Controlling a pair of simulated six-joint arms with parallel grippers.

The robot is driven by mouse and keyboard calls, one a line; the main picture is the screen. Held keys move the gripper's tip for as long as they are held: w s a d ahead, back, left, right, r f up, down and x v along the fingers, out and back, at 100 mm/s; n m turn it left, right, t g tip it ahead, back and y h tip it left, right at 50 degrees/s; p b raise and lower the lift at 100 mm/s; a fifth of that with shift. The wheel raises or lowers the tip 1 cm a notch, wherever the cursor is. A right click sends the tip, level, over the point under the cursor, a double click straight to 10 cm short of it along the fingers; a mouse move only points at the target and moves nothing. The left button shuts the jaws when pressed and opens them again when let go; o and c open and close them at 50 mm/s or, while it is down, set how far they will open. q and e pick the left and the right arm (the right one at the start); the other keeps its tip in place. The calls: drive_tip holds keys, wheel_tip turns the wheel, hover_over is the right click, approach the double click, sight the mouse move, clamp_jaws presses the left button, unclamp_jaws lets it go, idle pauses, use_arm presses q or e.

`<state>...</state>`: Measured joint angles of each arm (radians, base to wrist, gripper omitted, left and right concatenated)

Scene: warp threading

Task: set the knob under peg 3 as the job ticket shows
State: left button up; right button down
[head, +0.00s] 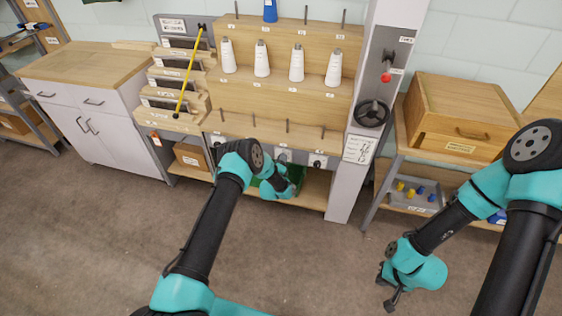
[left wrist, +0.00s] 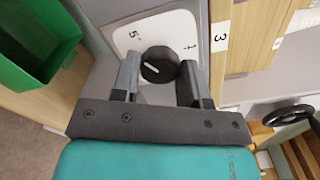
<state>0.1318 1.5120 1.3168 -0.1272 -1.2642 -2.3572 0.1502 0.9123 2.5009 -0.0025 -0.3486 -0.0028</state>
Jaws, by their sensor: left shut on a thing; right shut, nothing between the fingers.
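The knob (left wrist: 159,65) is black and round with a short white line, on a white dial plate (left wrist: 126,38) with a 5 and a 1 readable. The white line slants toward the upper left of the left wrist view, roughly on the 5 side. A label with a 3 (left wrist: 220,37) is beside the plate. My left gripper (left wrist: 160,78) is shut on the knob, one finger on each side. In the head view my left arm hides this knob. A white sheet (head: 359,150), perhaps the job ticket, hangs on the grey post; its marks are too small to read. My right gripper (head: 391,296) is shut and empty above the floor.
Another knob (head: 318,160) sits to the right of my left gripper. White cones (head: 296,64) stand on the rack above. A green bin (left wrist: 35,35) is close beside the dial plate. A black handwheel (head: 371,113) is on the post. The floor in front is clear.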

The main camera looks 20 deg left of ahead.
use_arm(q)
drive_tip(key=o, duration=0.9)
drive_tip(key=shift+s, duration=0.15)
drive_tip(key=s, duration=1.7)
drive_tip(key=shift+d, duration=0.1)
drive_tip(key=shift+s, duration=0.1)
